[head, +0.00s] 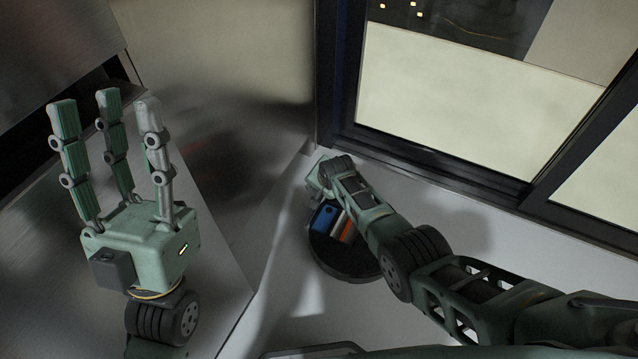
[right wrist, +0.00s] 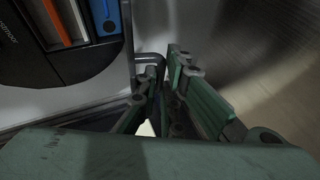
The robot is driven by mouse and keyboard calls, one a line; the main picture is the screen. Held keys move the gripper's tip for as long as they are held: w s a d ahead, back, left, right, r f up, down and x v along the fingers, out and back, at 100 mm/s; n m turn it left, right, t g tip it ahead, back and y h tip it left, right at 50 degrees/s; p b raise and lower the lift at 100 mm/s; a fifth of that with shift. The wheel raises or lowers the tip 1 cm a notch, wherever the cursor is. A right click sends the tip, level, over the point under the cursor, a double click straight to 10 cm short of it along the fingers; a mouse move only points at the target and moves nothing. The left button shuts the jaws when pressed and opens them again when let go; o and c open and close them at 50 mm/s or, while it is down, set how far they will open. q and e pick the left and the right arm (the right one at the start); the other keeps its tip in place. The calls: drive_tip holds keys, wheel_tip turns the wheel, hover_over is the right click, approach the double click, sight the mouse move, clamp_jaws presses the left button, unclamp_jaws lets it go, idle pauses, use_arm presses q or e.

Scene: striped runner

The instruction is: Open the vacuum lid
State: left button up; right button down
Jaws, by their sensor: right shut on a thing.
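The vacuum (head: 348,268) is a round black disc on the light floor. Its inner bay shows blue, orange and white parts, so it is uncovered there. In the right wrist view the vacuum (right wrist: 30,70) fills the upper left. A thin grey raised edge, apparently the lid (right wrist: 128,45), stands beside the bay. My right gripper (head: 322,178) is at the vacuum's far side; it also shows in the right wrist view (right wrist: 163,75), shut at this edge. Its fingers hide much of the contact. My left gripper (head: 108,105) is open and empty, fingers pointing up, away from the vacuum.
A dark-framed window or glass door (head: 440,160) stands behind and right of the vacuum. A shiny metal panel (head: 225,70) rises at the back left. Bare light floor (head: 290,285) lies left of the vacuum.

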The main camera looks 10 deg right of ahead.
drive_tip(key=shift+w+a+r, duration=0.1)
idle(0.3)
drive_tip(key=c, duration=2.2)
unclamp_jaws()
drive_tip(key=shift+s+r, duration=0.3)
drive_tip(key=shift+r, duration=0.05)
drive_tip(key=v, duration=1.1)
